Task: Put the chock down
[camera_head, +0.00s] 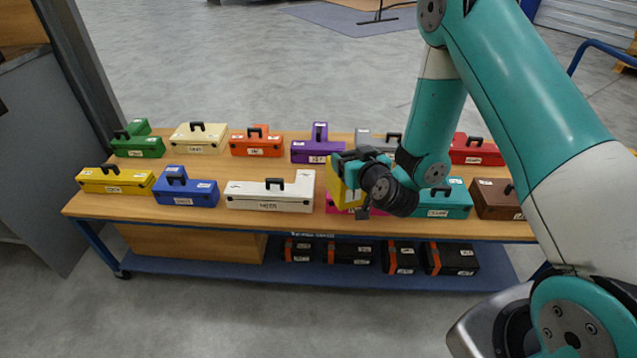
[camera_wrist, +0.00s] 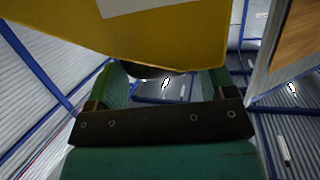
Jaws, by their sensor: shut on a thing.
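My gripper (camera_head: 354,168) is shut on a yellow chock (camera_head: 338,188) with a handle-like dark part where the fingers meet it. The chock is held upright, its yellow face turned to the left, over the middle of the bench. In the wrist view the chock (camera_wrist: 190,40) fills the top, with part of a white label, and my gripper (camera_wrist: 163,85) shows its two green fingers below it. A magenta block (camera_head: 362,212) is partly hidden behind the chock and my wrist. Whether the chock touches anything below it cannot be told.
The wooden bench (camera_head: 300,222) carries two rows of coloured, labelled, handled blocks, including white (camera_head: 268,196), purple (camera_head: 317,150), teal (camera_head: 455,203) and brown (camera_head: 490,200). A narrow bare strip runs between the rows. Several black-and-orange cases (camera_head: 348,252) sit on the blue lower shelf (camera_head: 200,272).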

